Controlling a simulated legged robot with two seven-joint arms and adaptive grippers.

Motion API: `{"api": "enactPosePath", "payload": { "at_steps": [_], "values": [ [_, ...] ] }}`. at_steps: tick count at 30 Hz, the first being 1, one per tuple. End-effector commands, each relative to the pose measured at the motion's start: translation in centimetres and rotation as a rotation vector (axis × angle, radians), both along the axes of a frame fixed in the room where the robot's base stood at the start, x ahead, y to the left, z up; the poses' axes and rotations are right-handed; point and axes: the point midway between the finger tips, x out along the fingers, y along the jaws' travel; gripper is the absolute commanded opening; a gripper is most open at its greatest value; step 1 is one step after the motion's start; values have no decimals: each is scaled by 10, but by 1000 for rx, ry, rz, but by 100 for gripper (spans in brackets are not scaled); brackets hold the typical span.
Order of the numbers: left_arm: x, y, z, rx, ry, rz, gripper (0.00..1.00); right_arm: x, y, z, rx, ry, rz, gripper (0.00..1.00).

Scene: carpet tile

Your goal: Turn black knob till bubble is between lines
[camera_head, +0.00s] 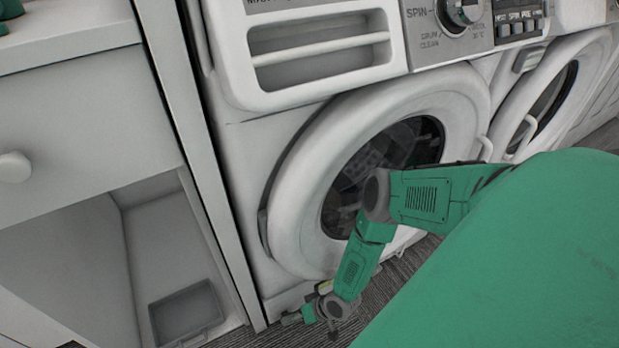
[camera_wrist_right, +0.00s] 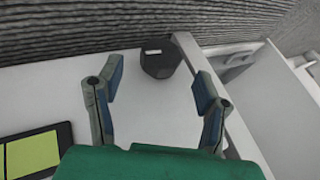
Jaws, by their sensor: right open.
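A black many-sided knob (camera_wrist_right: 160,58) with a small white mark sits on a white panel in the right wrist view. My right gripper (camera_wrist_right: 160,78) is open and empty, its two fingers spread either side of the knob's direction. The knob lies beyond the fingertips, and I see no contact. A yellow-green panel in a dark frame (camera_wrist_right: 34,152) shows at the lower left; it may be the level, but no bubble or lines can be made out. In the head view my right arm reaches down to the base of the washing machine (camera_head: 290,170).
A grey cabinet (camera_head: 80,110) with an open lower compartment holding a dark tray (camera_head: 187,313) stands left of the washer. A second machine (camera_head: 560,90) stands to the right. Dark striped carpet (camera_head: 392,278) shows below. The washer's round door is closed.

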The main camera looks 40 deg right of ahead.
Motion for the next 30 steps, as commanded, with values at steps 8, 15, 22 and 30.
{"api": "enactPosePath", "payload": {
  "at_steps": [8,15,22,30],
  "values": [
    [0,0,0,0,0,0,40,-23,-17,37,0,3,-1,61],
    [0,0,0,0,0,0,40,-33,-23,54,0,2,0,61],
    [0,0,0,0,0,0,40,-34,-24,55,0,2,0,61],
    [1,0,-1,0,2,0,40,-34,-24,55,0,2,0,61]
  ]
}}
